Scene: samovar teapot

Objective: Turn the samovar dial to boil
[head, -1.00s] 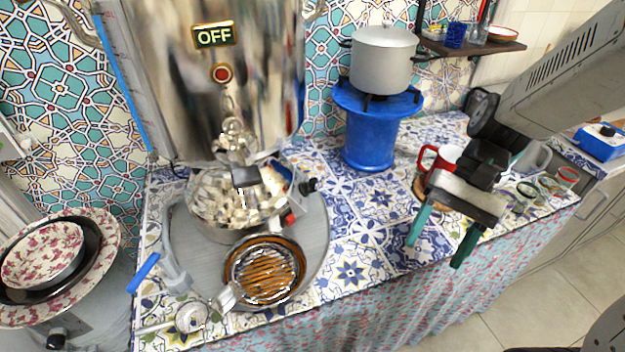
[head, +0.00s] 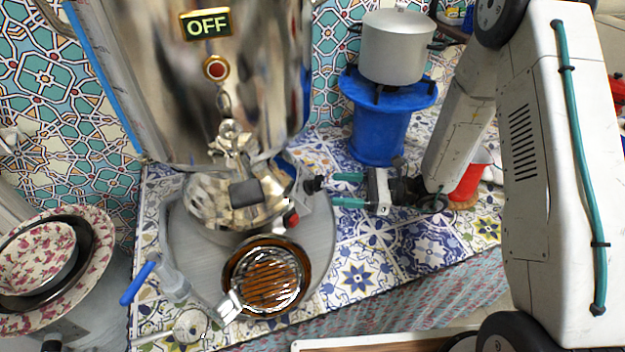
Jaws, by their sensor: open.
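The samovar (head: 262,90) is a large shiny metal urn with a sign (head: 206,24) that reads OFF and a round red button or lamp (head: 216,68) below it. A small black knob (head: 313,185), which looks like the dial, sticks out at the right of its base. My gripper (head: 335,190) is level with this knob on its right, with two green fingers spread apart and pointing left. The fingertips are close to the knob and the jaws hold nothing. Whether they touch or straddle it I cannot tell. Any marks on the dial are too small to read.
A tea strainer pan (head: 265,278) sits on the grey round tray (head: 322,245) in front. A blue stand (head: 378,135) bears a grey pot (head: 393,48) behind my gripper. A red mug (head: 468,187) stands right of it. Patterned bowls and plates (head: 45,250) are at left.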

